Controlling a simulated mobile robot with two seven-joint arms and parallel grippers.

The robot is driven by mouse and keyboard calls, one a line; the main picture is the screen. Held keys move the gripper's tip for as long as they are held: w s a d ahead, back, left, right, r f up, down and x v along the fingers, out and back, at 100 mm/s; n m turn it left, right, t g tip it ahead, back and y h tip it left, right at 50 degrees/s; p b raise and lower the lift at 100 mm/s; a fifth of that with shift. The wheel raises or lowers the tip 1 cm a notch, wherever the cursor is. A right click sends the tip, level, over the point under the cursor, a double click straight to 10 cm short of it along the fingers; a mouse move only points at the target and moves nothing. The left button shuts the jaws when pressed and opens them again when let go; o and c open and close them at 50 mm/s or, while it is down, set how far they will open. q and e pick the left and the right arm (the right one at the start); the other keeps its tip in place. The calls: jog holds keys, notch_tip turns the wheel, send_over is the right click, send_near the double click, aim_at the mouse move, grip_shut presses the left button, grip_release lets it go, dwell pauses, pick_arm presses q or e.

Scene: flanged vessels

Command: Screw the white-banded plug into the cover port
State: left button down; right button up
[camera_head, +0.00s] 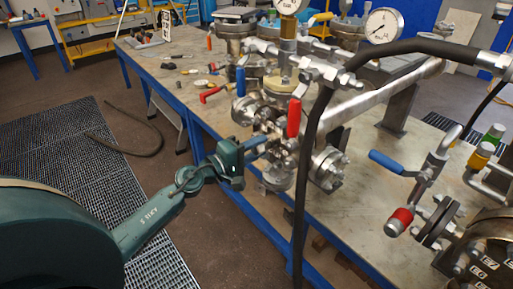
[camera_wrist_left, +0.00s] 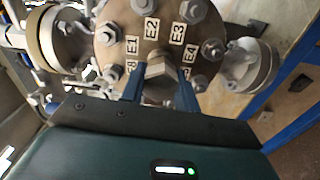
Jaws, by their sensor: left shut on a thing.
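My left gripper (camera_head: 262,141) reaches in from the left, at the side of the valve and flange assembly. In the left wrist view its two blue fingers (camera_wrist_left: 160,88) are shut on a metal hex-headed plug (camera_wrist_left: 158,70). No white band shows on the plug, and its lower part is hidden. The plug sits in front of the round bronze-coloured cover (camera_wrist_left: 128,35), near its lower middle. I cannot tell how deep it is in a port. Labels E1, E2, E3 and E4 and several bolts ring the cover. My right gripper is not in view.
Red (camera_head: 294,118) and blue (camera_head: 240,82) valve handles stand close above the gripper. Another labelled flange (camera_head: 488,262) is at the lower right. Small parts lie on the workbench (camera_head: 178,45); floor left of it is mostly open.

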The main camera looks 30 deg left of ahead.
pick_arm(q)
jog(key=shift+m, duration=0.8)
jog(key=c, duration=1)
grip_release()
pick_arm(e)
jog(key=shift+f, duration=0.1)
pick_arm(q)
jog(key=shift+o, duration=0.2)
jog(key=shift+s+a+f, duration=0.1)
jog(key=shift+s, duration=0.1)
jog(key=b+v, duration=0.5)
jog(key=v, duration=0.7)
jog(key=shift+s+b, duration=0.3)
jog(key=shift+s, duration=0.05)
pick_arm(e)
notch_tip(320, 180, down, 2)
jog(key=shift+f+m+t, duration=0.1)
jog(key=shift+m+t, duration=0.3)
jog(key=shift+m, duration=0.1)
pick_arm(q)
jog(key=shift+a, duration=0.15)
jog(key=shift+c, duration=0.4)
